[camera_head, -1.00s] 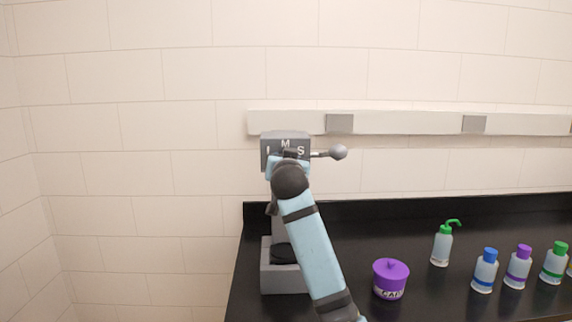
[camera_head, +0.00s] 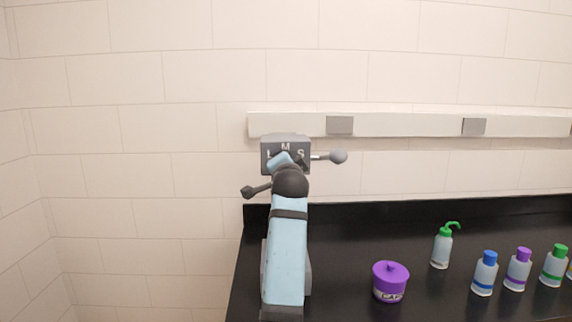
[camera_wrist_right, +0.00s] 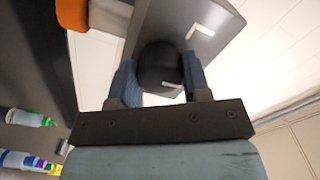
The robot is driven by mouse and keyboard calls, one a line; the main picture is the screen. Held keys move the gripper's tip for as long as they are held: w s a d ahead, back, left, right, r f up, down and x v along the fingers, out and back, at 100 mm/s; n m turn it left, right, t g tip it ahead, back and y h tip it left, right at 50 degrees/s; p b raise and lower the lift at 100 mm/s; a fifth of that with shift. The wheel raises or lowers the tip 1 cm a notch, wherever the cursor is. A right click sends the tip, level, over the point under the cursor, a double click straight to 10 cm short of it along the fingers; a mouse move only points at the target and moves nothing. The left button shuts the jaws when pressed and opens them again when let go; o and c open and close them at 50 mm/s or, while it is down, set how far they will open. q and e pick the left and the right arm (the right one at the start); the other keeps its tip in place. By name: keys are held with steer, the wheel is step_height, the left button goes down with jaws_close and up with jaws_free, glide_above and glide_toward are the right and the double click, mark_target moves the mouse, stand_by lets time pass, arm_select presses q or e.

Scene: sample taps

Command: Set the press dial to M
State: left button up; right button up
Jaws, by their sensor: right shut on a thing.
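The grey press (camera_head: 272,142) stands against the wall at the table's left end, with the letters L, M and S on its head; M is at the top middle. My right arm covers its dial in the head view. In the right wrist view the dark round dial (camera_wrist_right: 160,66) sits between the two fingers of my right gripper (camera_wrist_right: 158,75), which is shut on it. A white line shows on the dial's lower side; I cannot tell which letter it points at. One white letter (camera_wrist_right: 202,30) shows beside the dial on the press face. My left gripper is out of view.
A lever with a grey ball (camera_head: 338,157) sticks out right of the press head. A purple-lidded pot (camera_head: 390,282), a green-spouted bottle (camera_head: 441,248) and several capped bottles (camera_head: 485,273) stand on the black table (camera_head: 345,235). A pale rail (camera_head: 400,124) runs along the wall.

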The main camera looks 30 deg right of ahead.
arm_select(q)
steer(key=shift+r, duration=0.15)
arm_select(e)
steer(key=shift+m, duration=0.5)
steer(key=o, duration=0.9)
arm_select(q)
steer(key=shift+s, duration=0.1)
